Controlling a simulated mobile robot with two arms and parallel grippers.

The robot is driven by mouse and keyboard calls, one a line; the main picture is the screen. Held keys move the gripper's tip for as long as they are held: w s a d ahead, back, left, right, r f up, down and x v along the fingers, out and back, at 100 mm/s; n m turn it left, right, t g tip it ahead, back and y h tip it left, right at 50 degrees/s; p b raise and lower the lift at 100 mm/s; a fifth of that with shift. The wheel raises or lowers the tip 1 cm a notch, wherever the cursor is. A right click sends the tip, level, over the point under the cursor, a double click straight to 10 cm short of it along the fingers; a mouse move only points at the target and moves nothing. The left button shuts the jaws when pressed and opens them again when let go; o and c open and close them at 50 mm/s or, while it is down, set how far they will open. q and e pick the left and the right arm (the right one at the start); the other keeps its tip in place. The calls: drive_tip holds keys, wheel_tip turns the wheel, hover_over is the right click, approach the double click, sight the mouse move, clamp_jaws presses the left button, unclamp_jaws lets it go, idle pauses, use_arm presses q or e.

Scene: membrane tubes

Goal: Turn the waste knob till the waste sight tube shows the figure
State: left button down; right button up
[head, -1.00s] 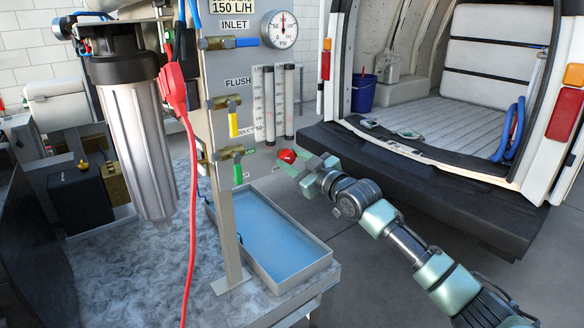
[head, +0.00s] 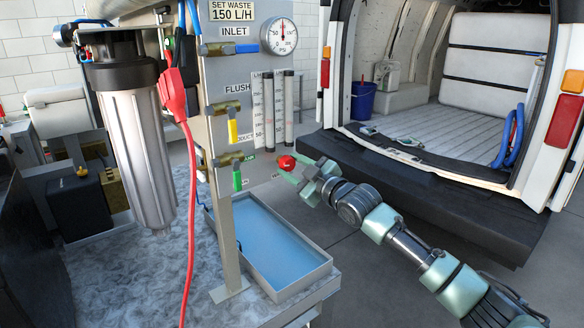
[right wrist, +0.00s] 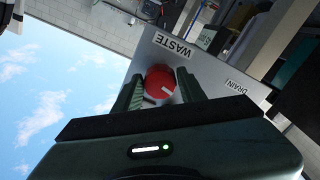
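The red waste knob (head: 287,162) is on the panel's lower right, beside the WASTE label in the right wrist view (right wrist: 160,82). My right gripper (head: 288,164) has its fingers on opposite sides of the knob; I cannot tell whether both press on it. A pale mark shows on the knob's face in the right wrist view. Two upright sight tubes stand on the panel, a left one (head: 268,112) and a right one (head: 289,108); their levels are too small to read. The sign (head: 233,11) reads SET WASTE 150 L/H. My left gripper is not in view.
A pressure gauge (head: 279,36) and blue, yellow and green valve handles are on the panel. A shallow tray (head: 316,268) lies below. A filter housing (head: 138,150) and red cable (head: 191,220) are at left. An open van (head: 450,165) stands behind my right arm.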

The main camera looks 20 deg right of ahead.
drive_tip(key=shift+o, duration=1.2)
drive_tip(key=shift+s, duration=0.1)
drive_tip(key=shift+s+d+f, duration=0.15)
drive_tip(key=shift+s, duration=0.2)
drive_tip(key=b+v, duration=0.2)
drive_tip(key=v, duration=0.4)
drive_tip(key=shift+s+d+b, duration=0.15)
drive_tip(key=shift+s+b, duration=0.15)
drive_tip(key=shift+s, duration=0.1)
